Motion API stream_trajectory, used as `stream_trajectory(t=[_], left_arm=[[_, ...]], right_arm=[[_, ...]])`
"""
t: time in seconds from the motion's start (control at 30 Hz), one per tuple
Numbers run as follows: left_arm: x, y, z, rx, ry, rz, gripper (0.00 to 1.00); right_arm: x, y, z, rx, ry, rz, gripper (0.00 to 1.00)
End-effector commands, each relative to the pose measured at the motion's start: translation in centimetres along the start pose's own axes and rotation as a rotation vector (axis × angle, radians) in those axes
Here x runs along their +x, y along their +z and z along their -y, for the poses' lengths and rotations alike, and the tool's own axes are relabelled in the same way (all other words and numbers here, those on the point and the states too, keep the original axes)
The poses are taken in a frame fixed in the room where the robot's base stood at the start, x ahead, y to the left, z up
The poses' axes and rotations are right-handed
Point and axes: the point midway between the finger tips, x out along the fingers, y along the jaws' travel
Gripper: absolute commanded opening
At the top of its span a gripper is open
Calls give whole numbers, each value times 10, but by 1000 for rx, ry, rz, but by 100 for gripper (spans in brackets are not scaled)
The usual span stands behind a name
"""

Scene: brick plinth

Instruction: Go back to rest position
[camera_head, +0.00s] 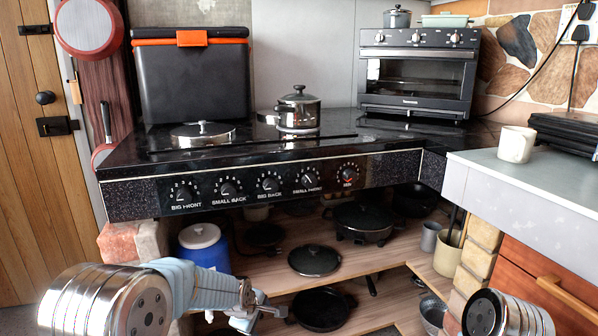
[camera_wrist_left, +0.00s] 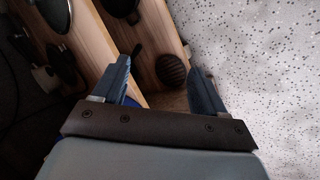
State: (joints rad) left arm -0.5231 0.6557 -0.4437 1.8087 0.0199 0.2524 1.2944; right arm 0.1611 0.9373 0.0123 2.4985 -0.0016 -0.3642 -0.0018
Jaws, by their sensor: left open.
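My left gripper (camera_head: 262,306) is in front of the lower shelves, below the front edge of the black cooktop. In the left wrist view my left gripper (camera_wrist_left: 160,85) has its two blue-grey fingers apart, with nothing between them. It appears clear of the shelves and of the things on them. Only a round metallic link of my right arm shows at the lower right of the head view, and its gripper is out of view.
The cooktop (camera_head: 130,157) holds a steel pot (camera_head: 298,108) and a round lid (camera_head: 203,134). A toaster oven (camera_head: 418,75) stands behind. Wooden shelves (camera_head: 270,278) below hold pans and a blue container (camera_head: 203,247). A grey counter (camera_head: 540,180) with a white mug (camera_head: 516,145) is at right.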

Motion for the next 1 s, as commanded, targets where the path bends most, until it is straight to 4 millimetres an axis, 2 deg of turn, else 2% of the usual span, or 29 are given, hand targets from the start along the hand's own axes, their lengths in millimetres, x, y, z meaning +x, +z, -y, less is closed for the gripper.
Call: stream_trajectory(t=[0.03, 0.1, 0.23, 0.3, 0.4, 0.5, 0.6, 0.7, 1.0], left_arm=[[22, -1, 37, 69, -50, 17, 72], [45, 3, 86, 187, -99, 50, 72], [73, 21, 180, 408, -172, 148, 72], [78, 37, 229, 525, -193, 215, 72], [74, 64, 288, 673, -196, 315, 72], [64, 88, 328, 790, -175, 395, 72], [54, 104, 350, 866, -148, 446, 72], [48, 112, 359, 904, -132, 468, 72], [48, 113, 360, 914, -129, 471, 72]], right_arm=[[-1, 0, 0, 0, 0, 0, 43], [-1, 0, 1, 0, -1, 1, 43], [-2, 0, 1, -1, -1, 1, 43], [-2, 0, 2, -1, -1, 1, 43], [-3, 1, 2, -1, -2, 2, 43], [-4, 1, 3, -2, -2, 2, 43], [-4, 1, 3, -2, -2, 2, 43], [-4, 1, 3, -2, -2, 2, 43], [-4, 1, 3, -2, -2, 2, 43]])
